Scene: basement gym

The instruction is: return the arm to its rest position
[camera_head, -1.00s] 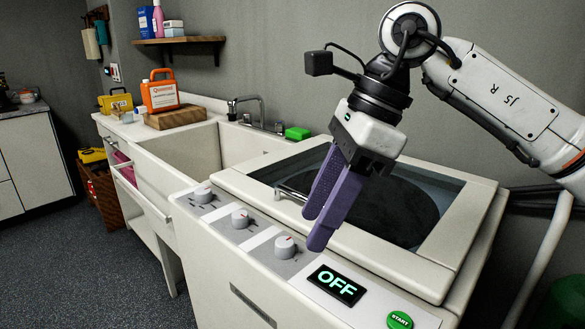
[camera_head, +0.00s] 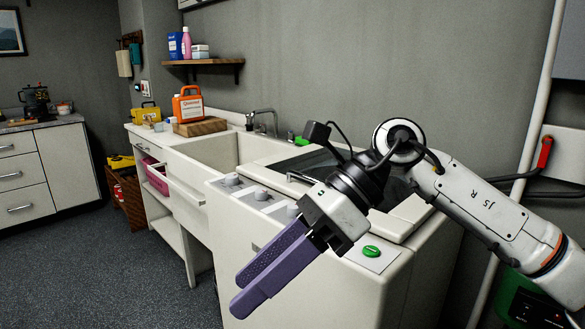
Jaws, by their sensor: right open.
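My right arm (camera_head: 490,215) comes in from the lower right. Its gripper (camera_head: 240,290) has purple fingers and points down and left, in front of the white washing machine (camera_head: 345,295). The jaws are open, with nothing between them. The gripper and wrist hide part of the machine's control panel and its display. My left gripper is not in view.
A green start button (camera_head: 371,251) shows on the machine's panel, right of my wrist. A white sink (camera_head: 210,155) stands behind, with an orange jug (camera_head: 188,105) on a wooden board. Grey floor (camera_head: 110,275) at left is clear. A pipe (camera_head: 530,120) runs up at right.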

